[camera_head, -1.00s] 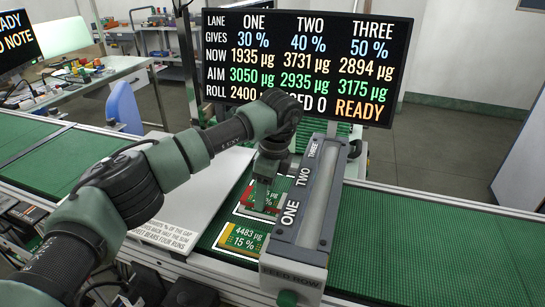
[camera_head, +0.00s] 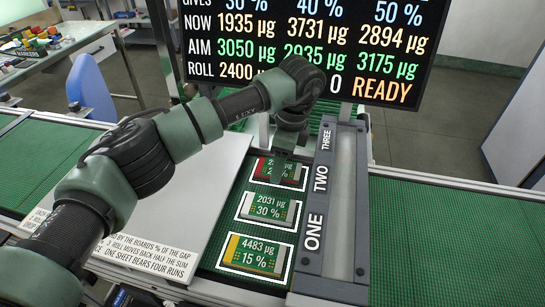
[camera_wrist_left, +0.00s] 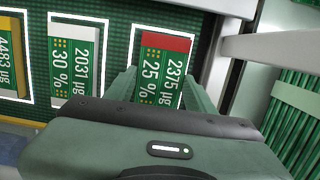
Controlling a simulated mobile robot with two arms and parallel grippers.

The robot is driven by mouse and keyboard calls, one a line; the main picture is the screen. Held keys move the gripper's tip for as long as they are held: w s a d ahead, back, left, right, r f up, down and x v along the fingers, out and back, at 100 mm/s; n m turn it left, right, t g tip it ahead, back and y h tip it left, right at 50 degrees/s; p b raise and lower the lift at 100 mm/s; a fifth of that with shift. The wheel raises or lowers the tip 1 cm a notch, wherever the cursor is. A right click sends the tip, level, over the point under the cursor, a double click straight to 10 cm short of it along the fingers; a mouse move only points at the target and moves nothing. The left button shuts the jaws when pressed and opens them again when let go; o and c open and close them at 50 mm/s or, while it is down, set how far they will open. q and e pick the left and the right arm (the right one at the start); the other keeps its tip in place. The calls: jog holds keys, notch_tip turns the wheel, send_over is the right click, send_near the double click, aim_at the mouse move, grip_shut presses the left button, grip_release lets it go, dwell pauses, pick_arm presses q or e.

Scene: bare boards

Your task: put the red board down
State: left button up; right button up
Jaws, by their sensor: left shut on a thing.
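The red board (camera_head: 268,168), green with a red end strip and a label ending in 25 %, is at the far white outline on the green belt. My left gripper (camera_head: 284,158) points down and is shut on it. In the left wrist view, the red board (camera_wrist_left: 164,68) lies flat between the two fingers (camera_wrist_left: 160,92), its red end away from the gripper and within the outline. I cannot tell whether its underside touches the belt. The gripper hides part of it in the head view. My right gripper is not in view.
A grey-ended board (camera_head: 267,209) and a yellow-ended board (camera_head: 253,252) lie in the nearer outlines. A grey roller frame (camera_head: 334,205) marked ONE, TWO, THREE stands just right. A white plate (camera_head: 175,215) lies left. A display (camera_head: 310,45) stands behind.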

aim_at(289, 171)
pick_arm(q)
jog(key=shift+s+r, duration=0.2)
jog(key=shift+s, duration=0.15)
jog(key=shift+s+r, duration=0.1)
jog(key=shift+d+f, duration=0.3)
jog(key=shift+f, duration=0.05)
jog(key=o, duration=1.3)
jog(key=shift+w, duration=0.2)
jog(key=shift+c, duration=0.2)
jog(key=shift+s+a+r, duration=0.1)
jog(key=shift+a, duration=0.05)
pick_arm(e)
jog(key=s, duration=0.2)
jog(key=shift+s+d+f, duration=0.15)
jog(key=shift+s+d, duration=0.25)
pick_arm(q)
jog(key=shift+r, duration=0.4)
notch_tip(289, 171, up, 11)
jog(key=d+b, duration=0.1)
jog(key=d, duration=0.1)
jog(key=shift+s+r, duration=0.15)
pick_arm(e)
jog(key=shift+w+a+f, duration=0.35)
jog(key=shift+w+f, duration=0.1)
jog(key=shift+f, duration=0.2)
